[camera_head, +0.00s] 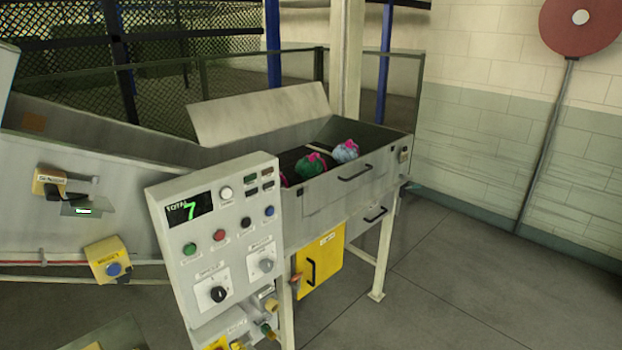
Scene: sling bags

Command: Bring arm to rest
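No arm and no gripper show in the head view. A green bag with a pink top (310,166) lies in the grey metal trough (345,187) at the middle of the picture. A pale blue-white bag with a pink top (345,151) lies to its right in the same trough. A bit of pink or red shows at the left of the green bag, mostly hidden behind the control panel.
A control panel (222,240) with a green "7" on its display stands in front of the trough. A yellow box (318,262) hangs below the trough. A red disc on a pole (580,22) stands at the right wall. The floor (470,290) at right is clear.

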